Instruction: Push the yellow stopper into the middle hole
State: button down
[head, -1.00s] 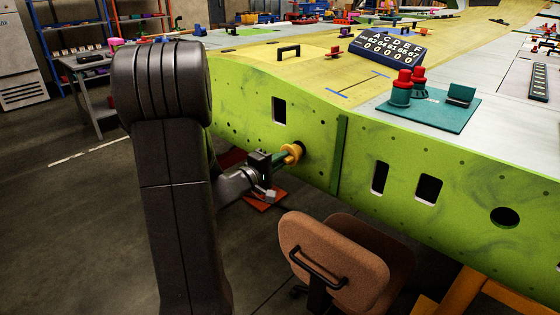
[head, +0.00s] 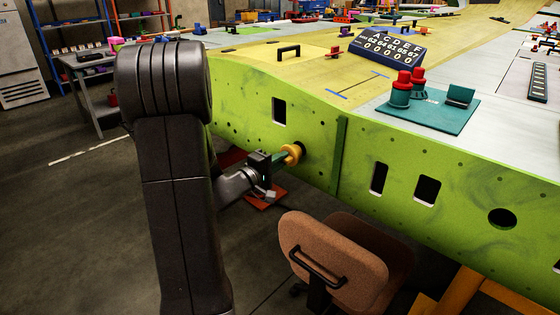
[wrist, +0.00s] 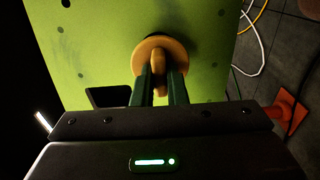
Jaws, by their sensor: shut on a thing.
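The yellow stopper (head: 292,154) is held at the green wing panel (head: 330,170), in front of a dark round hole (head: 302,149) that is partly hidden behind it.
A brown chair (head: 330,260) stands below and right of my gripper. Rectangular cutouts (head: 379,178) and another round hole (head: 502,218) are farther right on the panel. In the wrist view, cables (wrist: 250,30) and an orange cone (wrist: 290,112) are at the right.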

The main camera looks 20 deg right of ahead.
jog(key=shift+r+p, duration=0.1)
jog(key=shift+p, duration=0.4)
jog(key=shift+d, duration=0.1)
jog(key=shift+p+x, duration=0.85)
jog(key=shift+x, duration=1.3)
jog(key=c, duration=1.4)
grip_release()
jog(key=shift+o, duration=0.2)
jog(key=v, duration=1.4)
jog(key=shift+p, duration=0.35)
jog(key=shift+w, duration=0.1)
